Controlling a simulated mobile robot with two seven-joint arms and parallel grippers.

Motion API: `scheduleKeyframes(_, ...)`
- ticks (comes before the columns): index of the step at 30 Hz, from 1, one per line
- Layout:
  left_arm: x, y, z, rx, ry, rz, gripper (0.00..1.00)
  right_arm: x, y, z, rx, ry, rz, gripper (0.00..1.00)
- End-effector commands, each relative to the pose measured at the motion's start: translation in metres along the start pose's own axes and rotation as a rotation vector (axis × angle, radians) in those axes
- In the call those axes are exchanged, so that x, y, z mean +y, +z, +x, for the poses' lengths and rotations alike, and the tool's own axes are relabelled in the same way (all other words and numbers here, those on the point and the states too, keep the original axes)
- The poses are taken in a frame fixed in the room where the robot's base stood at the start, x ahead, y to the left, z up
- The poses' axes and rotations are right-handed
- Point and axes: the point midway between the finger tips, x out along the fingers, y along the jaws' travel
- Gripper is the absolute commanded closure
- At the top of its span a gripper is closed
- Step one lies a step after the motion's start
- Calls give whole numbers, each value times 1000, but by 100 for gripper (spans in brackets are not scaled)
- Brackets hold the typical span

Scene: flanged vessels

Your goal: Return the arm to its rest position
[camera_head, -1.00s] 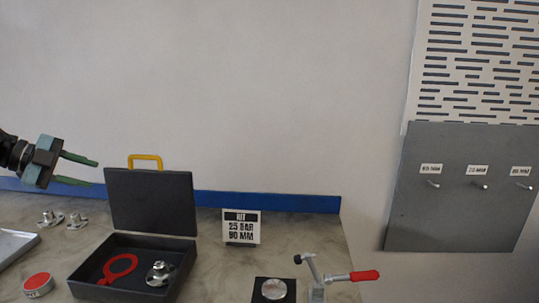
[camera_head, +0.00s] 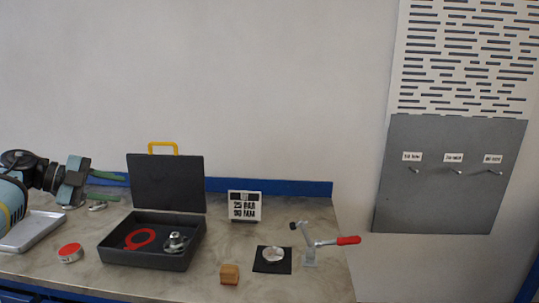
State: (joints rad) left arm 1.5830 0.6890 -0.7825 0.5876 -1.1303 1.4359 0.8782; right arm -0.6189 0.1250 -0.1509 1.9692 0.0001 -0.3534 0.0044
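My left gripper (camera_head: 120,188) is at the left, with its two green fingers spread apart and nothing between them. It is open, and its fingertips appear beside the left edge of the black case's raised lid. My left arm (camera_head: 20,185) comes in from the left edge. My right gripper is not in view.
The open black case (camera_head: 150,258) holds a red ring (camera_head: 140,239) and a metal flange (camera_head: 175,242). A red-topped tin (camera_head: 70,253), tray (camera_head: 32,231), wooden block (camera_head: 229,274), sign (camera_head: 244,206) and red-handled clamp (camera_head: 311,252) stand on the table. A metal part (camera_head: 97,207) lies beneath the gripper.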

Motion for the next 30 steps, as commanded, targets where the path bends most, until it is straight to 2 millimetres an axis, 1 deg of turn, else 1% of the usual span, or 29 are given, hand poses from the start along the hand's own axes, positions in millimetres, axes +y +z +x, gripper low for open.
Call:
scheduleKeyframes(1,11,1,20,23,-7,3,64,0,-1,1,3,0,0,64)
scheduleKeyframes(5,34,1,67,77,-57,13,64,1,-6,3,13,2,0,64)
scheduleKeyframes(6,43,0,84,97,-78,12,64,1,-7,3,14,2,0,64)
scheduleKeyframes(8,60,-3,108,126,-113,6,64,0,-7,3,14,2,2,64)
scheduleKeyframes(9,70,-5,124,145,-141,-2,64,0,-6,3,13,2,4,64)
scheduleKeyframes(12,100,-13,161,185,-215,-31,64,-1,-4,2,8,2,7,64)
scheduleKeyframes(15,131,-21,191,211,-291,-80,64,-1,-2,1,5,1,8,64)
scheduleKeyframes(17,150,-26,206,220,-336,-116,64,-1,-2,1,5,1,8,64)
scheduleKeyframes(18,163,-30,215,224,-367,-142,64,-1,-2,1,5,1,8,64)
scheduleKeyframes(20,182,-34,226,222,-411,-185,64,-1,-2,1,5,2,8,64)
scheduleKeyframes(21,195,-38,233,220,-440,-218,64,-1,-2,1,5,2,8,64)
scheduleKeyframes(23,215,-42,241,210,-482,-268,64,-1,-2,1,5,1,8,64)
scheduleKeyframes(25,239,-47,249,193,-528,-333,64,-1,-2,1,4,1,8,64)
scheduleKeyframes(29,286,-56,257,139,-605,-466,64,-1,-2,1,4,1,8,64)
scheduleKeyframes(30,300,-58,258,117,-626,-509,64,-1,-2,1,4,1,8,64)
